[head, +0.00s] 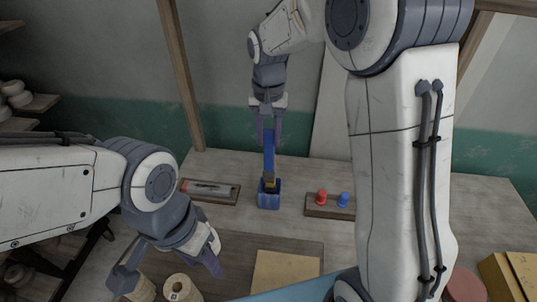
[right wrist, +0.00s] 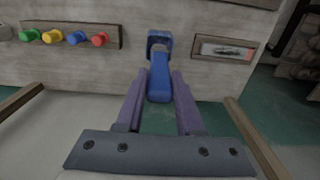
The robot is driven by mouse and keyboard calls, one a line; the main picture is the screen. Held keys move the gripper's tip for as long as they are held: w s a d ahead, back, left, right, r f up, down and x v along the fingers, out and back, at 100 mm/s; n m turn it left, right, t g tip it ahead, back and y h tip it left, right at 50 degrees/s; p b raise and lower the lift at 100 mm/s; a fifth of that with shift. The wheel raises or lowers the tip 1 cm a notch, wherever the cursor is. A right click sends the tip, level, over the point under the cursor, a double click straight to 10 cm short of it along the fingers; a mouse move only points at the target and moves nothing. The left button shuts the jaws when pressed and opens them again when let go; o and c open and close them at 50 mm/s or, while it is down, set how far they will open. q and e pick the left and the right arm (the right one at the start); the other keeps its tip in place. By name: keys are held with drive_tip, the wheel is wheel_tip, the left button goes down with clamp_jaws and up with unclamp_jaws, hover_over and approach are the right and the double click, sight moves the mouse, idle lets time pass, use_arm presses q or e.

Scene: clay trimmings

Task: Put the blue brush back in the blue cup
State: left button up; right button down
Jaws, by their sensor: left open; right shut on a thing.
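The blue brush (head: 268,158) hangs upright, handle up, from my right gripper (head: 268,138), which is shut on the handle's upper part. Its lower end, with a yellowish band, is at the mouth of the blue cup (head: 268,201) and seems to be inside the rim; the tip is hidden. The right wrist view shows the brush handle (right wrist: 159,82) between the fingers, in line with the cup (right wrist: 154,37). How deep the brush sits cannot be told. My left gripper (head: 168,277) is open and empty over the front left of the table.
A wooden tray (head: 233,197) with a slim tool lies left of the cup. A wooden rack (head: 318,211) with red and blue pegs stands to its right, partly behind my right arm. A tan board (head: 285,268) lies in front; yellow blocks (head: 497,275) are at far right.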

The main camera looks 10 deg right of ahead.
sight(269, 163)
drive_tip(key=shift+w+d+f, duration=0.1)
drive_tip(key=shift+w+d, duration=0.25)
drive_tip(key=shift+w, duration=0.45)
wheel_tip(269, 163, down, 6)
drive_tip(key=shift+s+f+p, duration=0.15)
drive_tip(key=shift+f+p, duration=0.1)
drive_tip(key=shift+p, duration=0.55)
wheel_tip(269, 163, down, 4)
drive_tip(key=shift+f+p, duration=0.1)
drive_tip(key=shift+p, duration=0.95)
drive_tip(key=shift+f, duration=0.2)
use_arm(q)
wheel_tip(269, 163, up, 4)
drive_tip(key=shift+r, duration=0.15)
use_arm(e)
drive_tip(key=shift+f, duration=0.15)
drive_tip(key=c, duration=0.5)
unclamp_jaws()
drive_tip(key=shift+w, duration=0.2)
